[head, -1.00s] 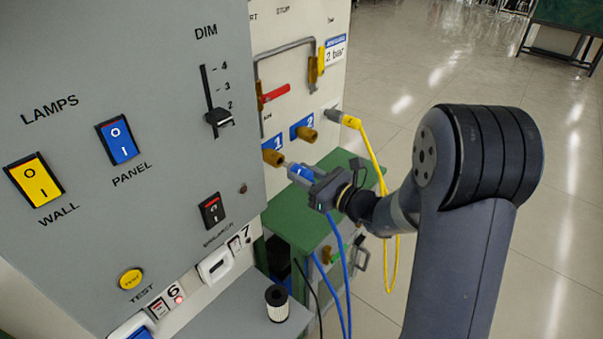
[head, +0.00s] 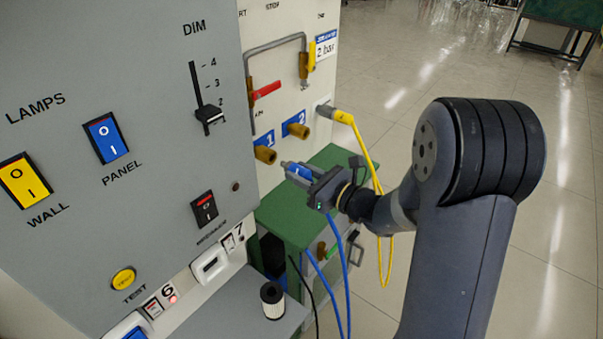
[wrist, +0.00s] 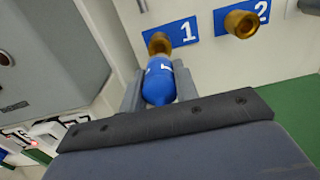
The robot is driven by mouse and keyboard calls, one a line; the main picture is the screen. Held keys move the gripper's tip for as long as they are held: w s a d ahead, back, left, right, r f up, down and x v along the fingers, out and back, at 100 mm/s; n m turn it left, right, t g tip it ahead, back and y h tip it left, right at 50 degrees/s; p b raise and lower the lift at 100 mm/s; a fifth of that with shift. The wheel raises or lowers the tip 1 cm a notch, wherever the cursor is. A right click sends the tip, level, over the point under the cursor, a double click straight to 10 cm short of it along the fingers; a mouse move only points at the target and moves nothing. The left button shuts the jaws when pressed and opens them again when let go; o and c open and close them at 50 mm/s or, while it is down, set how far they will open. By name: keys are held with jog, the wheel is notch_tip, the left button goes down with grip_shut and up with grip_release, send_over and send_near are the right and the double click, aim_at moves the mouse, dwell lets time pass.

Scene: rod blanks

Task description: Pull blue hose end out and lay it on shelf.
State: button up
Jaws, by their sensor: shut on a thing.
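My gripper (head: 322,185) is shut on the blue hose end (head: 300,171), with the blue hose (head: 336,260) hanging down below it. In the wrist view the hose end (wrist: 159,82) sits between the fingers, its tip toward the brass port 1 (wrist: 160,43). In the head view a small gap shows between the tip and port 1 (head: 265,155). A green shelf-like surface (head: 290,205) lies below the ports and under my gripper.
A yellow hose (head: 372,170) is plugged in right of the free brass port 2 (head: 299,131) and hangs behind my gripper. A grey ledge (head: 240,315) carries a black-and-white cylinder (head: 272,300). The grey switch panel (head: 140,60) stands close at left.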

jog(key=shift+d, duration=0.15)
jog(key=shift+v, duration=2.9)
